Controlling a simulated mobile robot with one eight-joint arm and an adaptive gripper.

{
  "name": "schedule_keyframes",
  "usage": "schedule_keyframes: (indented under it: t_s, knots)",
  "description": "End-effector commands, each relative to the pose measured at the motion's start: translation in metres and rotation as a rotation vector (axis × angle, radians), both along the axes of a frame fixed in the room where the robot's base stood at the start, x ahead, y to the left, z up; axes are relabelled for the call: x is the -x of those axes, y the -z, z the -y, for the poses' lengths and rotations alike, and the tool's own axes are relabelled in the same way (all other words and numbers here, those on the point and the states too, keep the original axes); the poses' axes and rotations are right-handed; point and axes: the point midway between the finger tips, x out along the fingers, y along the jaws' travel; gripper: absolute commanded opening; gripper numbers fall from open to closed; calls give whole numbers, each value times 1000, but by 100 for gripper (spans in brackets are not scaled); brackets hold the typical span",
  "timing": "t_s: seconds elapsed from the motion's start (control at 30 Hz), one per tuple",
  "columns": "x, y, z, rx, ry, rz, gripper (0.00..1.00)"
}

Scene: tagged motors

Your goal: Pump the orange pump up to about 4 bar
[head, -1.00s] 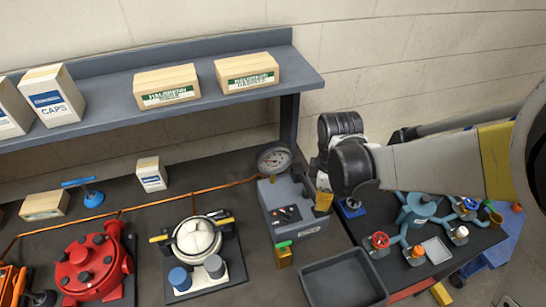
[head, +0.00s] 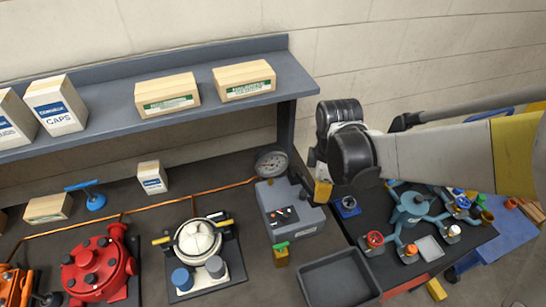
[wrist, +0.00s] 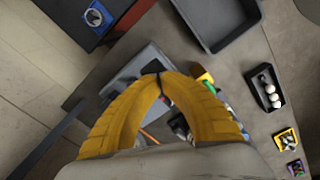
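An orange thing (head: 12,284) with black parts, perhaps the orange pump, is cut off at the lower left of the head view. A round dial gauge (head: 271,162) stands at the back of the bench; its reading is too small to tell. My gripper (head: 322,190) is far to the right of the orange thing, above the bench near the grey box with a switch panel (head: 291,212). In the wrist view its yellow fingers (wrist: 158,74) arch together and their tips meet, with nothing visible between them.
A red motor (head: 98,266), a white-topped unit (head: 197,240) and a blue T-handled tool (head: 94,198) stand on the bench. An empty grey tray (head: 338,279) is at the front. A shelf (head: 222,108) with boxes overhangs the back. A blue manifold (head: 413,208) stands right.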

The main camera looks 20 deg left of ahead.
Motion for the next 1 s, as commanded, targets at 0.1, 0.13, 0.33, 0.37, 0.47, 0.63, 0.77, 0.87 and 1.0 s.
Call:
schedule_keyframes:
  t_s: [0.1, 0.13, 0.33, 0.37, 0.47, 0.63, 0.77, 0.87, 1.0]
  knots:
    - [0, 2, 0, 0, 0, 0, 0]
    - [0, 3, 0, 0, 0, 0, 0]
    - [0, 12, 0, 0, 0, 0, 0]
    - [0, 13, 0, 0, 0, 0, 0]
    - [0, 18, 0, 0, 0, 0, 0]
    - [0, 25, 0, 0, 0, 0, 0]
    - [0, 31, 0, 0, 0, 0, 0]
    - [0, 36, 0, 0, 0, 0, 0]
    - [0, 42, 0, 0, 0, 0, 0]
